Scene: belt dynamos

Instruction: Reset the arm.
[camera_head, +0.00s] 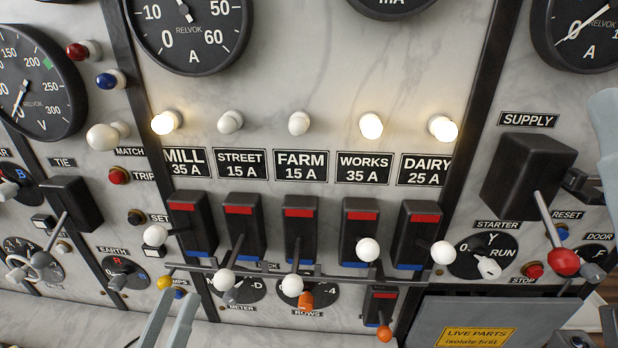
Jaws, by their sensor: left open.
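My left gripper (169,325) comes in from the bottom left of the head view. Its two pale fingers are apart with nothing between them, just below the yellow knob (165,282) at the left end of a horizontal grey bar; whether they touch it I cannot tell. Pale grey parts at the right edge look like my right arm, cut off by the frame, and its jaws do not show clearly. The supply switch (527,176) has a lever with a red ball (564,262). A blue button (562,232) sits by the RESET label (567,215).
Five black feeder switches with white knobs cross the panel, MILL (193,225) to DAIRY (417,234). Lamps over MILL, WORKS and DAIRY glow; STREET and FARM lamps are unlit. An orange-knobbed lever (384,333) hangs below. A grey LIVE PARTS cover (440,310) fills the lower right.

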